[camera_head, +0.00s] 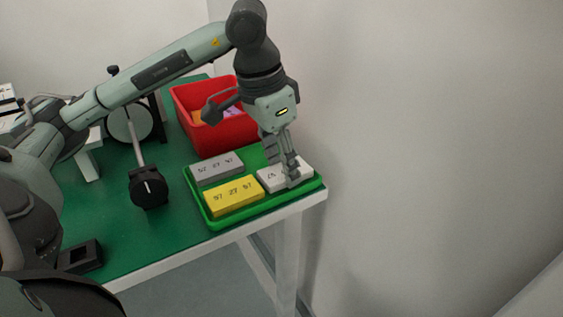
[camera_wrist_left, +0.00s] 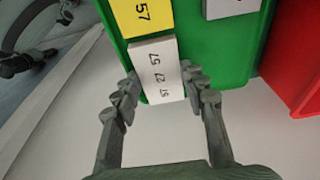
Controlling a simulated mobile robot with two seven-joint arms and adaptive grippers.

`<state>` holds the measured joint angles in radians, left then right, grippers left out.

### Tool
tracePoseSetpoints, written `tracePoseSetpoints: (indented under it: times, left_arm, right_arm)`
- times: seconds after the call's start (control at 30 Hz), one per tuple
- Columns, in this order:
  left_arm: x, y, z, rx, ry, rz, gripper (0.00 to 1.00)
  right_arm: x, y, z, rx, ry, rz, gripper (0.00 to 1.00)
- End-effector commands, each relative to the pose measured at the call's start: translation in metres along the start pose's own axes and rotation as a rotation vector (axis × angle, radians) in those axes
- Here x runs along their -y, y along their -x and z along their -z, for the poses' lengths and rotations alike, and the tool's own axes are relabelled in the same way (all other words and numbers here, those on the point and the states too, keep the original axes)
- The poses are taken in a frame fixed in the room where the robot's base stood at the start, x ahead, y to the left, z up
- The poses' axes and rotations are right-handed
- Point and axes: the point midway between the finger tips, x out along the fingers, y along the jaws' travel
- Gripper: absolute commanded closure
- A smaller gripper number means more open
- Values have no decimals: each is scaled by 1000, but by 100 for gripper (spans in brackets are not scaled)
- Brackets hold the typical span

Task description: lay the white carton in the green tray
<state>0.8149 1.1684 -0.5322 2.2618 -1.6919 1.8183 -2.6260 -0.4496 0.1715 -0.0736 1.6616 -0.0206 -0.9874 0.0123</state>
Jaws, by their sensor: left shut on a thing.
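The white carton (camera_head: 273,177) lies at the right end of the green tray (camera_head: 217,224), over the tray's floor; I cannot tell whether it rests on it. It also shows in the left wrist view (camera_wrist_left: 158,72), with dark printed digits on its face. My left gripper (camera_head: 291,178) is above the tray, fingers pointing down, shut on the white carton with one finger on each side of it (camera_wrist_left: 160,95). The fingers hide part of the carton in the head view. My right gripper is not in view.
A yellow carton (camera_head: 234,195) and a grey carton (camera_head: 217,168) lie in the tray. A red bin (camera_head: 205,138) stands behind it. A round dark device (camera_head: 149,188) stands to the left, and a small dark box (camera_head: 81,257) lies near the front. The wall is close on the right.

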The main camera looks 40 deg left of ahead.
Motion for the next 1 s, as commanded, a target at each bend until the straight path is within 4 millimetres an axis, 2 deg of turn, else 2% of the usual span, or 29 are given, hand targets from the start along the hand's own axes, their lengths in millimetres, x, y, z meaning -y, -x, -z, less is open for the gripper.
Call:
tracePoseSetpoints:
  times: [0.2,0.23,0.43,0.77,0.87,1.0]
  left_arm:
    - [0,0,0,0,0,0,72]
    - [0,0,0,0,0,0,57]
    - [0,0,0,0,0,0,34]
    - [0,3,0,-1,0,0,34]
    - [0,13,1,-2,0,1,34]
    - [0,40,2,-7,0,1,34]
  right_arm:
    - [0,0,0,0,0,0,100]
    - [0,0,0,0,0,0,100]
    - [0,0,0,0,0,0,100]
    - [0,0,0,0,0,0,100]
    - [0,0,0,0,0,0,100]
    - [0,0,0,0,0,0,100]
